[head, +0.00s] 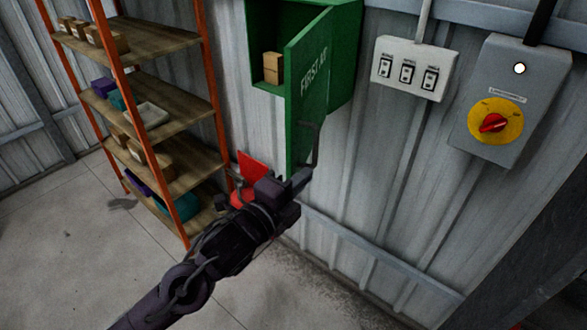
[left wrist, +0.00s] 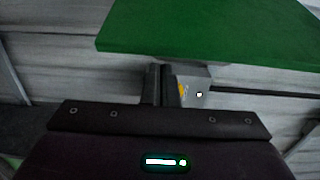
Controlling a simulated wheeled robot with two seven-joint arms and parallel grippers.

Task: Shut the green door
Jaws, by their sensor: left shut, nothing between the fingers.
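The green door (head: 308,85), lettered "FIRST AID", stands partly open on the green wall cabinet (head: 347,60). A dark handle (head: 315,145) hangs at its lower free part. The door is also a green panel (left wrist: 210,30) across the top of the left wrist view. My left gripper (head: 300,178) is at the door's lower edge, just below the handle. Its fingers (left wrist: 163,85) are together and hold nothing. I cannot tell whether they touch the door. My right gripper is not in view.
Inside the cabinet is a small cardboard box (head: 273,68). An orange-framed shelf (head: 165,85) with boxes stands to the left. A switch panel (head: 414,70) and a grey box with a red knob (head: 510,90) are on the wall to the right. A red object (head: 252,168) is behind my left gripper.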

